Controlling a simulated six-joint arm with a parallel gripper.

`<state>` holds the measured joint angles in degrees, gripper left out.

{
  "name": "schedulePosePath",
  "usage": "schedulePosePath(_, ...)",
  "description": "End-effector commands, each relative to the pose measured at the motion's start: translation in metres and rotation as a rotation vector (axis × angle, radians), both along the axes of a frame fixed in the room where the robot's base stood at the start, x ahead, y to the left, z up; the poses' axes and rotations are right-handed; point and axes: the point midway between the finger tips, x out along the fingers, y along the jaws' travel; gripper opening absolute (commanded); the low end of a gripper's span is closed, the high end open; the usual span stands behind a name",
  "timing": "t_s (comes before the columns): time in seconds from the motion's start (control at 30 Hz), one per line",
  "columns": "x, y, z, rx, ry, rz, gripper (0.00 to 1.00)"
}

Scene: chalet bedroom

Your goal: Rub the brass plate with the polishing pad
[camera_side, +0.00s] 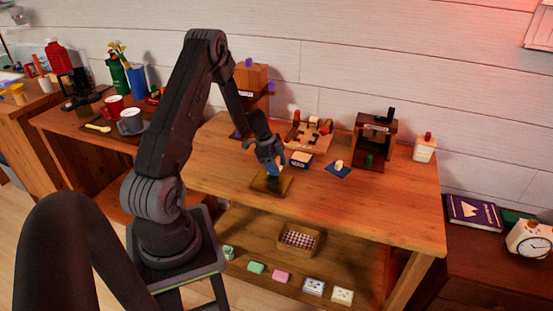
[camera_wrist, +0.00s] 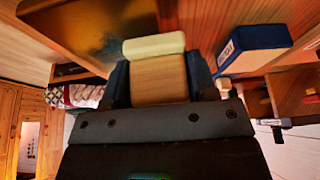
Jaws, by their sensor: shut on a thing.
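The brass plate (camera_side: 285,187) lies on the table near its front edge. In the wrist view its golden surface (camera_wrist: 92,22) fills the upper left, set on a wooden base. My gripper (camera_side: 270,170) points down at the plate, and in the wrist view its dark blue fingers (camera_wrist: 158,80) are shut on the polishing pad. The pad has a wooden block (camera_wrist: 158,80) as its body and a cream padded end (camera_wrist: 153,45). The padded end overlaps the plate in the wrist view. I cannot tell whether it touches. In the side view the fingers mostly hide the pad.
Wooden stands (camera_side: 374,145) line the back. A checkered basket (camera_side: 298,240) sits on the shelf below.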

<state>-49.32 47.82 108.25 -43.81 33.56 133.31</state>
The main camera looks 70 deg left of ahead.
Motion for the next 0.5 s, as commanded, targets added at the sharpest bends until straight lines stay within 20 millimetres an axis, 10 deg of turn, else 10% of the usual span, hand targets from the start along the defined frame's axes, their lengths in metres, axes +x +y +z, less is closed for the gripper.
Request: schedulePosePath(0.5,-0.031,-0.032,-0.010,-0.004,0.001,-0.002,0.30)
